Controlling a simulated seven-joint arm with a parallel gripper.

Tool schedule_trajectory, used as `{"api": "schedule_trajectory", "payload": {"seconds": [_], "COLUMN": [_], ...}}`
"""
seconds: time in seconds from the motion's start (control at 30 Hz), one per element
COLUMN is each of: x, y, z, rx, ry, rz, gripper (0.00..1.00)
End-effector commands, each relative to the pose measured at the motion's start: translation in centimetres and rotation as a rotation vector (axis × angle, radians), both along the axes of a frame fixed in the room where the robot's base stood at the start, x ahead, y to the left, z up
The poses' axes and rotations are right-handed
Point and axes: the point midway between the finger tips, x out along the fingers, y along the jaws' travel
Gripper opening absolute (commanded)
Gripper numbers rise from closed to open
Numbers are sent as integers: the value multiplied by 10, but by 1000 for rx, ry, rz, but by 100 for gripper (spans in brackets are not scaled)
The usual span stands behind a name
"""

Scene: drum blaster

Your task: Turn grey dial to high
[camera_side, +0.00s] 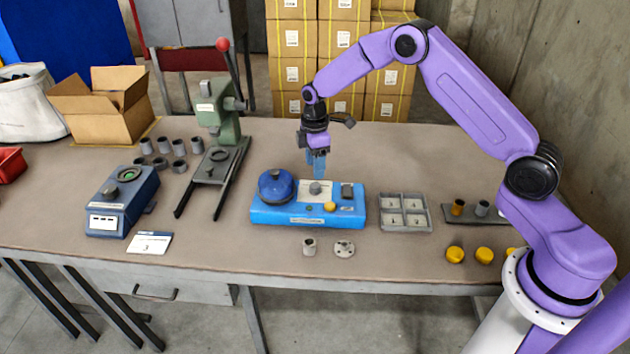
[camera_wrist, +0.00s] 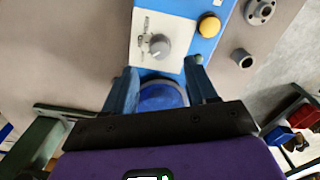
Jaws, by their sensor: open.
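The grey dial (camera_side: 315,188) sits on a white label plate (camera_side: 325,197) on top of a blue box (camera_side: 345,215). In the wrist view the dial (camera_wrist: 159,45) lies just beyond the fingertips. Its markings are too small to read, so I cannot tell its setting. My gripper (camera_side: 317,176) points down above the box, near the dial. In the wrist view my gripper (camera_wrist: 162,70) has its two blue fingers wide apart with nothing between the tips. It is apart from the dial.
The box also carries a blue dome (camera_side: 275,184), a yellow button (camera_side: 329,207) and a dark switch (camera_side: 347,191). A green press (camera_side: 218,125) stands left, a grey divided tray (camera_side: 405,211) right. A grey cylinder (camera_side: 309,246) and a flanged part (camera_side: 344,248) lie in front.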

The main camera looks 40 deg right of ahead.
Motion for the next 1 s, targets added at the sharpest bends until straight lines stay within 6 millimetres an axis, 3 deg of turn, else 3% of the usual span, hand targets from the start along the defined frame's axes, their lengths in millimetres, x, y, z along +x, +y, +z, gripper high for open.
{"api": "schedule_trajectory", "payload": {"seconds": [0.1,0.33,0.77,0.8,0.97,1.0], "x": [-1,0,0,0,0,0], "y": [0,0,0,0,0,0], "z": [-23,-53,-63,-63,-63,-63], "rx": [0,0,0,0,0,0], "ry": [2,1,0,0,0,0], "rz": [-1,-1,0,0,0,0], "gripper": [57,57,57,54,1,1]}}
